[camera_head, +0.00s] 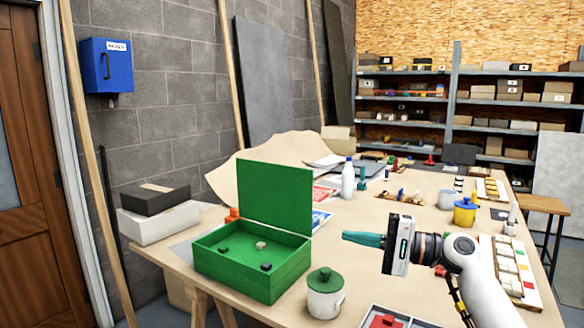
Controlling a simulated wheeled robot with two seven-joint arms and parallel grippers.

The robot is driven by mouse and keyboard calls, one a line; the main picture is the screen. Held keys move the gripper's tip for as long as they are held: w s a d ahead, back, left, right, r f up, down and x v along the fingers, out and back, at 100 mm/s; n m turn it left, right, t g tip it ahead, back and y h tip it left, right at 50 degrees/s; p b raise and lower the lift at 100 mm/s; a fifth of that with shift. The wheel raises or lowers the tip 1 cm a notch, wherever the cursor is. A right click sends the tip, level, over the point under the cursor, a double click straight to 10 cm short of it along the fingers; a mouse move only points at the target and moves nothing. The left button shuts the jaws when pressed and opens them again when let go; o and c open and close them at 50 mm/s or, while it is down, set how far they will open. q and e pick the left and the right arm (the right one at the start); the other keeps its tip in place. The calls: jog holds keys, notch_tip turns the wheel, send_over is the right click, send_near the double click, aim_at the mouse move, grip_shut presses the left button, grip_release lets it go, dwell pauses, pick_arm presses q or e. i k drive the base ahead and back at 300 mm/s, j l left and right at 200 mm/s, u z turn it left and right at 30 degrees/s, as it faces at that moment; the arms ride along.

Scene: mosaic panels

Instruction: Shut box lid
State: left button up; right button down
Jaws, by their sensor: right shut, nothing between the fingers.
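A green box (244,278) stands on the near left part of the table. Its lid (274,196) is open and stands nearly upright along the box's back edge. A few small pieces lie inside the box, one of them pale and one dark. My right gripper (346,237) comes in from the right, its teal fingers pointing left toward the lid. The fingers are shut and empty. They are to the right of the lid in the picture, with a gap between. My left gripper does not show.
A white pot with a green lid (325,297) stands just right of the box. A tray with a red piece (383,319) is at the near edge. A white bottle (347,180) stands behind my gripper. Stacked boxes (158,220) sit at the table's left end.

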aim_at(280, 196)
jog(key=i, duration=1.4)
